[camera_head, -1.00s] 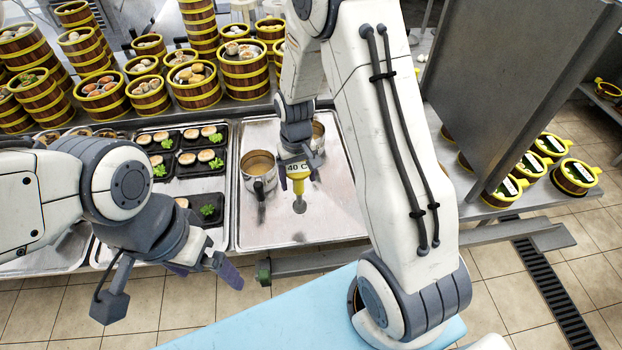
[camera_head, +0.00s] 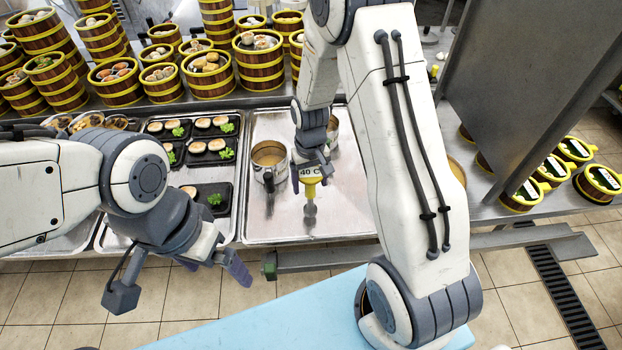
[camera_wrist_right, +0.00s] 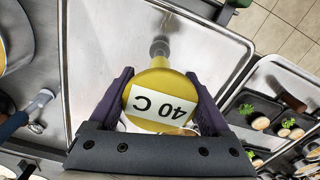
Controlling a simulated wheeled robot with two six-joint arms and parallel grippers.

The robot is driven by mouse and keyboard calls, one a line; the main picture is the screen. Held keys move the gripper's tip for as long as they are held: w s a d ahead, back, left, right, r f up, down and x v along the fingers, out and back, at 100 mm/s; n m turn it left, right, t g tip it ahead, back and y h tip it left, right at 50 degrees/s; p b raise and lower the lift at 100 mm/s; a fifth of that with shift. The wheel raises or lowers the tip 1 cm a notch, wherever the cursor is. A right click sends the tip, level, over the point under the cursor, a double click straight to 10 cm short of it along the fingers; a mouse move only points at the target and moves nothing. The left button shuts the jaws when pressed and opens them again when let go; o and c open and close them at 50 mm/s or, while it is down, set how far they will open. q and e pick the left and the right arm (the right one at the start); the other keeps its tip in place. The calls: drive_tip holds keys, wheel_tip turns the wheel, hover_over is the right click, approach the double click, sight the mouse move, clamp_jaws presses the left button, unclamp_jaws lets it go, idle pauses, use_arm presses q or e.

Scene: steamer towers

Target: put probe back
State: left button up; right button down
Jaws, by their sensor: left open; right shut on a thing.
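The probe (camera_head: 309,188) has a yellow head with a white "40 C" label and a grey metal stem. My right gripper (camera_head: 314,168) is shut on its yellow head. The probe points down over the bare part of a metal tray (camera_head: 346,212); I cannot tell whether its tip touches the tray. In the right wrist view the probe (camera_wrist_right: 158,78) sits between the two purple fingers of that gripper (camera_wrist_right: 160,88). My left gripper (camera_head: 214,266) is open and empty, in front of the counter's left trays.
A metal pot (camera_head: 268,160) with brown liquid stands left of the probe. A second pot (camera_head: 333,130) is partly hidden behind my right arm. Black food plates (camera_head: 209,194) lie on the left tray. Steamer towers (camera_head: 260,68) line the back. A grey panel (camera_head: 530,90) stands at right.

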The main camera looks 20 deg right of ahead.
drive_tip(key=shift+f, duration=0.35)
drive_tip(key=shift+f+b, duration=0.5)
drive_tip(key=shift+f, duration=0.05)
idle(0.3)
unclamp_jaws()
wheel_tip(320, 180, up, 11)
drive_tip(key=shift+f+b, duration=0.2)
drive_tip(key=shift+b, duration=0.5)
drive_tip(key=shift+r+p, duration=2.15)
drive_tip(key=shift+r, duration=0.1)
